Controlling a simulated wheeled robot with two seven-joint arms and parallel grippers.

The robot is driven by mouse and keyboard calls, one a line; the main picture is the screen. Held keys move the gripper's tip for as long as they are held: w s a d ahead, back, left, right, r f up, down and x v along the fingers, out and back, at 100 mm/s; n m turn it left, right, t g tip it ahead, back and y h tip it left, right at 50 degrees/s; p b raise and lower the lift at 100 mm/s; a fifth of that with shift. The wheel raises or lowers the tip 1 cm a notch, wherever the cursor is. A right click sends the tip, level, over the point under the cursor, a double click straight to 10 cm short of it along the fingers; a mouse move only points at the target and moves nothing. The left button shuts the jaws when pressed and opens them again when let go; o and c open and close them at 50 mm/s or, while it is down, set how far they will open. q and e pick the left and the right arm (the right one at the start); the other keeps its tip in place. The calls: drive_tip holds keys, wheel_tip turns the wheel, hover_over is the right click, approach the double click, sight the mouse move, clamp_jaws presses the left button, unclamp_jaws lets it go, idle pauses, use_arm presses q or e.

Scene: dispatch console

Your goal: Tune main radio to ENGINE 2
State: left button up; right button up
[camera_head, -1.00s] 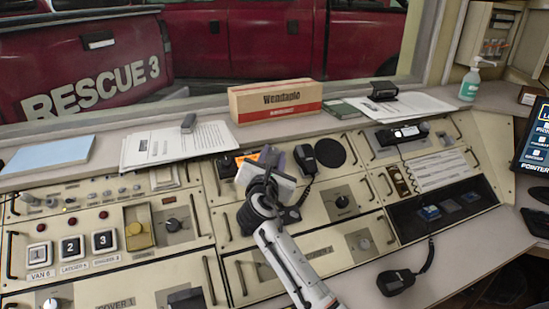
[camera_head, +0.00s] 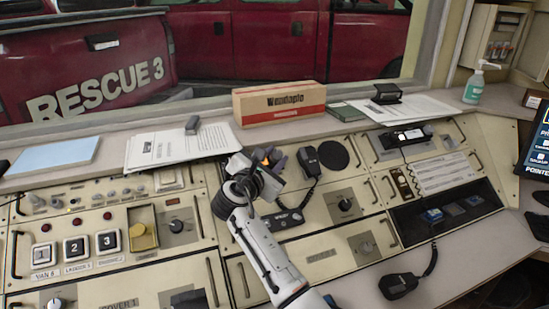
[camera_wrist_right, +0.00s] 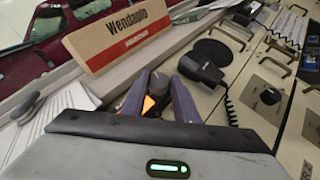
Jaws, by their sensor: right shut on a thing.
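The main radio sits on the console just below the brown box, largely hidden behind my right gripper (camera_head: 272,158). A small part of its lit orange display (camera_head: 262,156) shows beside the fingers. In the right wrist view, the two purple-grey fingers stand on either side of a dark round knob (camera_wrist_right: 159,82), and the gripper is shut on it. The orange display (camera_wrist_right: 148,105) shows below the knob, between the fingers. The channel text cannot be read. My left gripper is not in view.
A handset (camera_head: 307,160) with a coiled cord hangs right of the gripper, close to it. A brown box (camera_head: 279,103) and papers (camera_head: 180,143) lie on the ledge behind. Another handset (camera_head: 398,285) lies at the front right. Lit buttons (camera_head: 75,247) are at the left.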

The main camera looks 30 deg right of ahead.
drive_tip(key=o, duration=1.1)
drive_tip(key=shift+c, duration=0.2)
drive_tip(key=v, duration=1)
drive_tip(key=shift+s+a, duration=0.1)
drive_tip(key=shift+a, duration=0.05)
